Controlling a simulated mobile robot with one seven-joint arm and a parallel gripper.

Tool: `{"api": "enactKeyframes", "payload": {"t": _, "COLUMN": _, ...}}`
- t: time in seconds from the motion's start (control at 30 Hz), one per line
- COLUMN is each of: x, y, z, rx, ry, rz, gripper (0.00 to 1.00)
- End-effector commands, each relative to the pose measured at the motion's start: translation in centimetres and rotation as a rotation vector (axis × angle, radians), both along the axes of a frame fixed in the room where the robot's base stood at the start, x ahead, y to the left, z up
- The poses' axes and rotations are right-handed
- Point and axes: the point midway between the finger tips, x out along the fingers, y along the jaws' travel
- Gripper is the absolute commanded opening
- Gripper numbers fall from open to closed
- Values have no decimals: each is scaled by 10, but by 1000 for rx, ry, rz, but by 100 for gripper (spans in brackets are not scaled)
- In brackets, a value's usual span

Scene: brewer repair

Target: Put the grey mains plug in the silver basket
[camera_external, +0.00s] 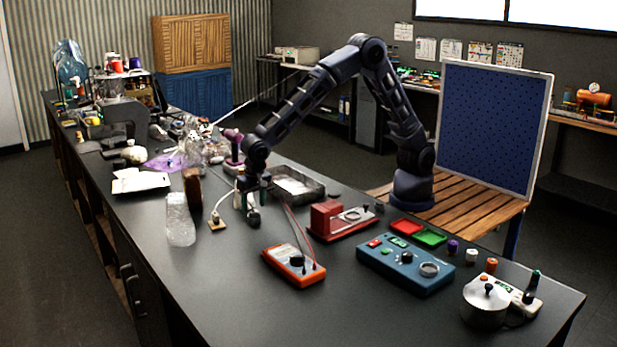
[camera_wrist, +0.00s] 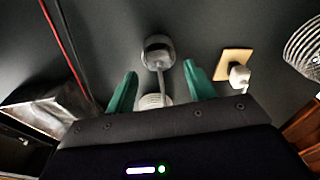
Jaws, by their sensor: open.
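A pale grey plug (camera_wrist: 239,76) sits on a small tan square plate (camera_wrist: 228,57), right of my gripper (camera_wrist: 160,86) in the wrist view; the plate also shows in the external view (camera_external: 217,225). A silvery wire-mesh basket (camera_external: 180,220) stands left of it on the bench; part of its ribbed side shows in the wrist view (camera_wrist: 306,48). My gripper (camera_external: 246,208) points down, low over the bench, with teal fingers apart. A grey round-headed piece with a thin stem (camera_wrist: 158,46) lies ahead of and between the fingers, not visibly clamped. I cannot tell what it is.
A metal tray (camera_external: 318,193) stands right of my gripper. An orange multimeter (camera_external: 293,266) with red and black leads, a red device (camera_external: 340,222) and a blue control box (camera_external: 405,264) are nearer. A brown object (camera_external: 193,190) stands behind the basket. The front left bench is clear.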

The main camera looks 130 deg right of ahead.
Motion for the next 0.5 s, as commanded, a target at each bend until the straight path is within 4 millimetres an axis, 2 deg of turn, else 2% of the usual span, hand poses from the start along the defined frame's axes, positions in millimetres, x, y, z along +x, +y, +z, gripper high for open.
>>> {"api": "enactKeyframes", "payload": {"t": 0.3, "x": 1, "y": 1, "z": 41, "rx": 0, "ry": -3, "rz": 1, "gripper": 54}}
{"api": "enactKeyframes", "payload": {"t": 0.5, "x": 0, "y": 0, "z": 58, "rx": 0, "ry": -1, "rz": -1, "gripper": 54}}
